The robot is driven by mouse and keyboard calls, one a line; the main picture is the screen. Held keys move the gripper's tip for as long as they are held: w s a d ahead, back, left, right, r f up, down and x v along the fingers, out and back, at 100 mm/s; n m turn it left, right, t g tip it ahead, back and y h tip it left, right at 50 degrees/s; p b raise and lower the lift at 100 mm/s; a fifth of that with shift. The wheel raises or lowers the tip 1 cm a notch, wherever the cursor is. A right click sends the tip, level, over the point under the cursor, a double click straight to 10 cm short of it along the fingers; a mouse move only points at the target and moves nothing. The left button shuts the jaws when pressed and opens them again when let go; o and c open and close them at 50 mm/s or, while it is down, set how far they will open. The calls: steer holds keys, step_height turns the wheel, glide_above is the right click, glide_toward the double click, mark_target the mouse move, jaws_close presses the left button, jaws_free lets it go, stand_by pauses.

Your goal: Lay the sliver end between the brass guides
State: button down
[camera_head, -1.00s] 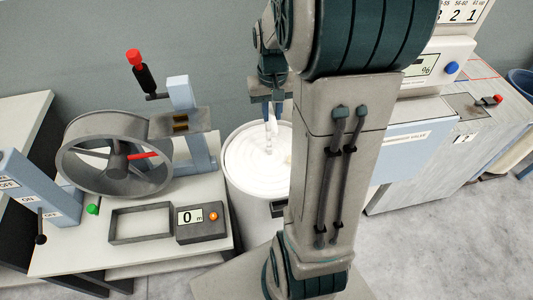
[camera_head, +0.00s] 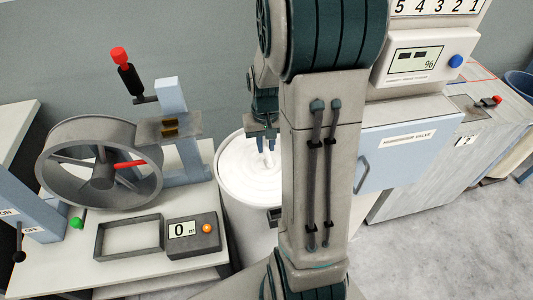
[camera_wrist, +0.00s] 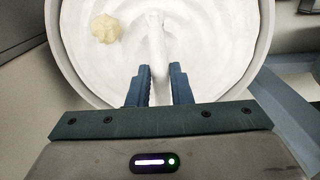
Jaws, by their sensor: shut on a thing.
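The white sliver end (camera_wrist: 157,38) rises from the coiled sliver in the round white can (camera_head: 221,190). My gripper (camera_head: 265,148) is over the can and shut on the sliver end. In the wrist view the two blue fingers (camera_wrist: 162,78) stand on either side of the sliver, with a narrow gap between them. The brass guides (camera_head: 170,127) sit on a grey plate beside the spoked wheel, left of the can and apart from my gripper. My arm hides part of the can's right side.
A yellowish lump (camera_wrist: 105,28) lies in the can. A blue cabinet (camera_head: 400,155) stands right of my arm.

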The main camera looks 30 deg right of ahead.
mark_target(266, 147)
steer(key=shift+f, duration=2.1)
steer(key=shift+f, duration=0.2)
steer(key=c, duration=1.3)
jaws_free()
steer(key=shift+r, duration=0.1)
